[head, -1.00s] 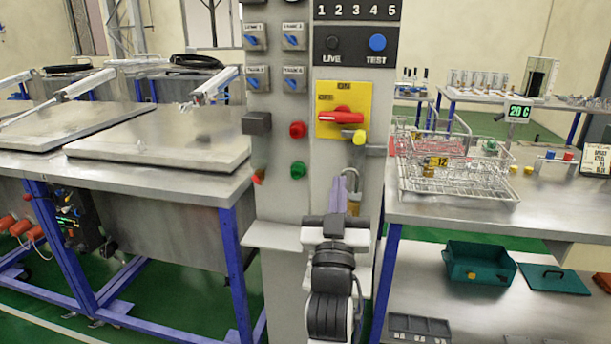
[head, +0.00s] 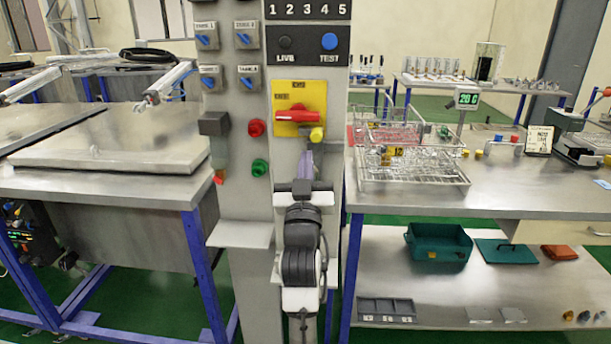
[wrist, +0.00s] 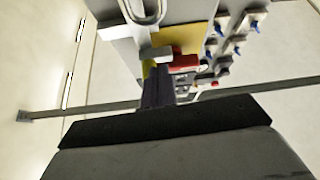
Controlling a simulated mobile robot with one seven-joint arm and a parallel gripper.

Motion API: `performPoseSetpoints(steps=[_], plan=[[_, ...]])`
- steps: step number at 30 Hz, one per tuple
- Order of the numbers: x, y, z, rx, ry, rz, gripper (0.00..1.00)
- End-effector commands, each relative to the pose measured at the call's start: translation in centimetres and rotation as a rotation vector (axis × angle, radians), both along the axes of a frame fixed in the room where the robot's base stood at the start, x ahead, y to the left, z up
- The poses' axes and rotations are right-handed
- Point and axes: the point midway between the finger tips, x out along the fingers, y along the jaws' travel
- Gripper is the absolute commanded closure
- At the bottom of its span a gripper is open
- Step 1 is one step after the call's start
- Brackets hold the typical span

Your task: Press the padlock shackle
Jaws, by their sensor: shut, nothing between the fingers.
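The padlock shackle (wrist: 148,21) shows in the wrist view as a pale metal loop at the top edge. Its body is out of that view. In the head view my arm and fingers hide the padlock. My gripper (head: 307,152) is shut and empty, its purple-grey fingers pointing up just below the switch's yellow plate (head: 287,88). In the wrist view my gripper (wrist: 157,70) is a dark narrow pair of fingers below the loop in the picture. A gap shows between fingers and loop; I cannot tell their difference in depth.
Red (head: 256,128) and green (head: 260,167) buttons are at left. A steel table (head: 500,180) with wire baskets stands at right.

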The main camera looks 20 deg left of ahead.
Motion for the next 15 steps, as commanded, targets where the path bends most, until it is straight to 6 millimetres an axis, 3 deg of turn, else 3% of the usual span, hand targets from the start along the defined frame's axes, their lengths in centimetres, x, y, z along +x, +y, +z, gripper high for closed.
performPoseSetpoints(steps=[3, 9, 15], plan=[[2.1, 0.6, 1.7, 0.001, 0.000, -0.001, 1.00], [2.7, 0.6, -1.5, -0.002, 0.004, -0.001, 1.00], [2.9, 0.5, -2.6, 0.000, 0.001, 0.000, 1.00]])
